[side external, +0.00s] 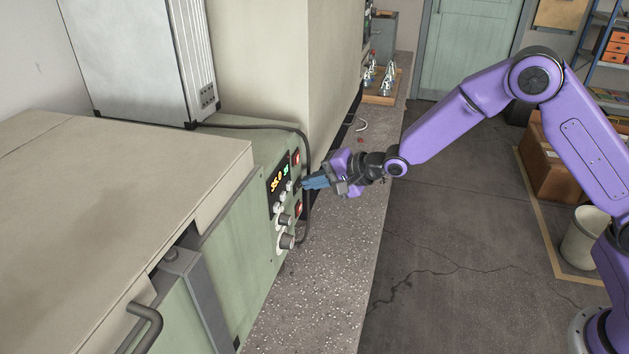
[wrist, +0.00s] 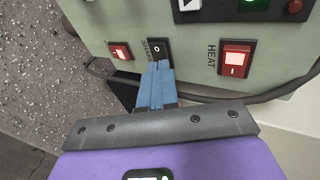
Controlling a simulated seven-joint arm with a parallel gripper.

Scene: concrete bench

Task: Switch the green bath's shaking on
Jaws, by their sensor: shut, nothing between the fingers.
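The green bath (side external: 258,245) stands at the left in the side external view, its control panel facing my gripper (side external: 306,183). In the wrist view, a black rocker switch (wrist: 160,48) marked O is unlit. The small label beside it seems to read SHAKE. My gripper (wrist: 157,68) is shut and empty. Its blue fingertips are at the lower edge of the black rocker; I cannot tell whether they touch it. In the side external view the fingers hide this switch.
A lit red switch (wrist: 120,51) is left of the black one, and a lit red HEAT switch (wrist: 235,60) is right. A dark cable (side external: 306,150) hangs by the panel. The panel has a lit display (side external: 277,184) and knobs (side external: 287,241). The speckled bench (side external: 325,260) is clear in front.

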